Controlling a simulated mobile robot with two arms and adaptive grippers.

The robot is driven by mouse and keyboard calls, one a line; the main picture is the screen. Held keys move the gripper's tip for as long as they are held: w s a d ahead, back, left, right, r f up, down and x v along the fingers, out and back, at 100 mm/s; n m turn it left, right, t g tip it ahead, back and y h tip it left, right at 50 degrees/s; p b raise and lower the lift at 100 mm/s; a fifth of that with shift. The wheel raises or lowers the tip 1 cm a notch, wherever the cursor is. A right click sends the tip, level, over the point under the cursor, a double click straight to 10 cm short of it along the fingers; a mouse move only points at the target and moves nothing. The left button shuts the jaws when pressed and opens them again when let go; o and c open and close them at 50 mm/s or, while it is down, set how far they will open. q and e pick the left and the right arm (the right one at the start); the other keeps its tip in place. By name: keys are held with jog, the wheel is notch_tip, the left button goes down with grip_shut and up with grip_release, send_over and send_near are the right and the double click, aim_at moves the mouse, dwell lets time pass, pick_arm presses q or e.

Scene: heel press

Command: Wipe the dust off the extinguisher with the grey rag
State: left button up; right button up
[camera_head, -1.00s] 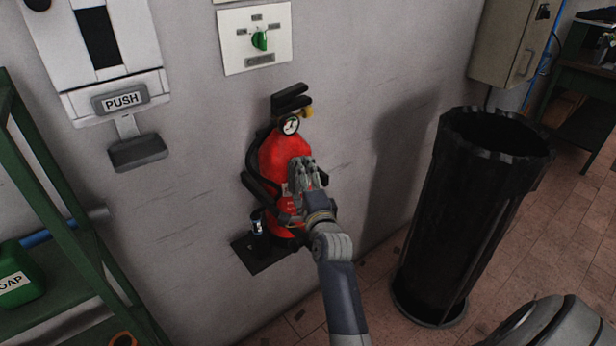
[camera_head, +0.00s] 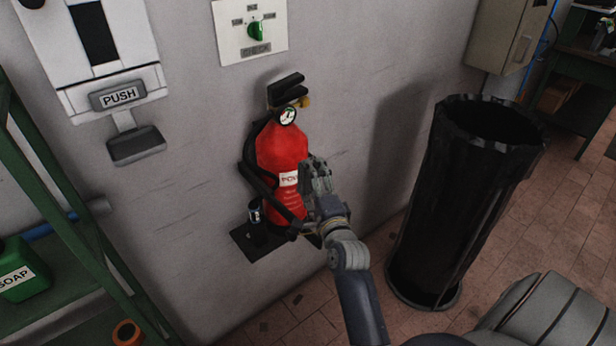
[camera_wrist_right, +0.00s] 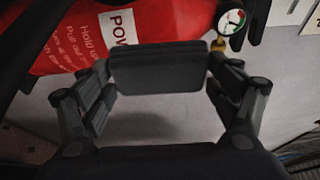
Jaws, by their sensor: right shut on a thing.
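The red fire extinguisher (camera_head: 280,153) stands upright against the wall in a black bracket, with a gauge and black handle on top. I make out no clear dust on its visible front. My right gripper (camera_head: 315,172) is at its lower right side and hides part of that edge. In the right wrist view the extinguisher (camera_wrist_right: 75,45) fills the upper left with its white label. There the gripper is shut on a flat dark grey piece (camera_wrist_right: 157,68), which looks like the grey rag. I cannot tell whether it touches the extinguisher. My left gripper is not in view.
A tall black bin (camera_head: 465,190) stands on the tiled floor to the right. A green shelf (camera_head: 60,190) with a soap bottle (camera_head: 22,270) is at the left. A white PUSH dispenser (camera_head: 118,97) and a green switch panel (camera_head: 254,30) are on the wall.

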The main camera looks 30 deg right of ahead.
jog(key=s+p, duration=0.1)
jog(key=s, duration=0.2)
jog(key=shift+d, duration=0.15)
dwell(0.4)
dwell(0.4)
